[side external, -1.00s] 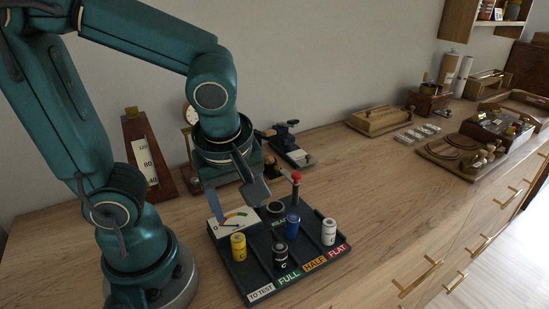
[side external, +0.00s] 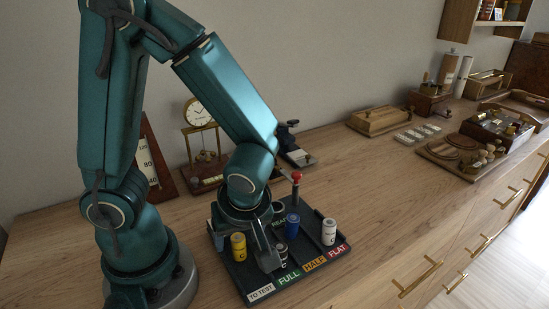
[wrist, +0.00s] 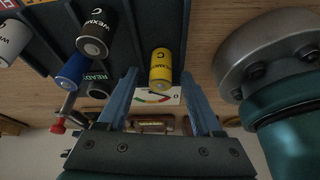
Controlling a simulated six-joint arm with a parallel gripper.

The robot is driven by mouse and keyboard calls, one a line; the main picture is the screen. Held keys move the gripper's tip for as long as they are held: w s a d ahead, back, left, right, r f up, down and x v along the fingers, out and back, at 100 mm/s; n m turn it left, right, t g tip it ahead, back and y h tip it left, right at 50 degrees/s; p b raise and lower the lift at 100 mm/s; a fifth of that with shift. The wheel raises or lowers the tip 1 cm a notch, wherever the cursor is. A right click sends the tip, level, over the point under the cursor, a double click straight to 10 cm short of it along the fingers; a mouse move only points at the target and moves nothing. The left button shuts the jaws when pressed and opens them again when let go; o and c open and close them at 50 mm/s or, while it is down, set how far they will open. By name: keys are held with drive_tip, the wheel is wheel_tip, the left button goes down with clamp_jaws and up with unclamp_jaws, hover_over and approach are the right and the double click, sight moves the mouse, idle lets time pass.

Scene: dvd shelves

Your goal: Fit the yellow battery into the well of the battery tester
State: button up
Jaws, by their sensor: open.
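The yellow battery (side external: 238,247) stands upright in the "TO TEST" lane of the dark tester tray (side external: 262,284). In the wrist view the yellow battery (wrist: 161,66) shows between and just beyond the spread fingers. My gripper (side external: 250,245) points down over the tray, its near finger between the yellow and black batteries. The wrist view shows my gripper (wrist: 160,85) open and empty. The well (wrist: 98,88) also shows left of the fingers. The meter dial (wrist: 157,98) shows between the fingers.
A black battery (wrist: 95,35), a blue battery (side external: 292,225) and a white battery (side external: 328,232) stand in the other lanes. A red-knobbed lever (side external: 297,178) rises beside the well. A clock (side external: 198,112) stands behind. Bare wood lies right of the tray.

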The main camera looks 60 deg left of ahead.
sight(237, 235)
clamp_jaws()
drive_tip(key=shift+r, duration=0.1)
drive_tip(key=shift+r, duration=0.35)
wheel_tip(237, 235, up, 4)
drive_tip(key=shift+a+f, duration=0.15)
drive_tip(key=shift+f, duration=0.05)
drive_tip(key=s+a+r, duration=0.4)
drive_tip(key=a+r, duration=0.2)
drive_tip(key=a, duration=0.4)
drive_tip(key=shift+s+r, duration=0.15)
drive_tip(key=shift+s, duration=0.05)
